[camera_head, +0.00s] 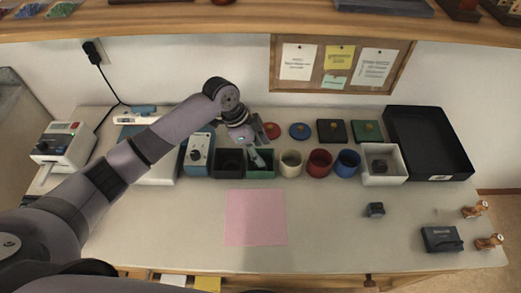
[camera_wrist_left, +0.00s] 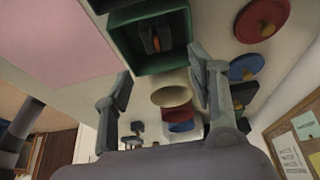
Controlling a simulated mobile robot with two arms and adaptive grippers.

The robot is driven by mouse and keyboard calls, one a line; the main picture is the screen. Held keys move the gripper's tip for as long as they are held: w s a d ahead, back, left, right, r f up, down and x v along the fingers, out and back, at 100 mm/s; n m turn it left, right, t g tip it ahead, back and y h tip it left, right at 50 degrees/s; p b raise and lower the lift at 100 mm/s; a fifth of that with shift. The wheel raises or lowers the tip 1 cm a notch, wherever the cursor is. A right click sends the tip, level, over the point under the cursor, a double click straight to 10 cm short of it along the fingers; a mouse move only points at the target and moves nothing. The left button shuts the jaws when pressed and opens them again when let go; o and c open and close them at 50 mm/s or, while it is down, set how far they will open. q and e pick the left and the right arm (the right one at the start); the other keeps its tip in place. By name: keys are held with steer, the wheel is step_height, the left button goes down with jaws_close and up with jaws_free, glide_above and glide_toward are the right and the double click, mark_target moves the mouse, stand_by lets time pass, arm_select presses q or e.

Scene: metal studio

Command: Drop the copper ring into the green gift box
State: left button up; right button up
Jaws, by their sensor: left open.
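The green gift box (camera_head: 262,174) stands open in the middle of the row of containers, and its green rim also shows in the left wrist view (camera_wrist_left: 118,42). Inside it lies a small dark block with an orange-copper part (camera_wrist_left: 155,40), which looks like the copper ring in a holder; its exact shape is too small to tell. My left gripper (camera_head: 258,158) is over the green box, pointing down. In the left wrist view its fingers (camera_wrist_left: 160,72) are spread apart with nothing between them. My right gripper is not in view.
A black box (camera_head: 229,163), cream cup (camera_head: 291,163), red cup (camera_head: 319,162) and blue cup (camera_head: 347,163) flank the green box. A white box (camera_head: 384,178) holds a dark block. Lids lie behind. A pink sheet (camera_head: 256,217) lies in front on clear table.

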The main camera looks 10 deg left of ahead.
arm_select(q)
steer(key=v, duration=1.1)
steer(key=shift+s+f, duration=0.1)
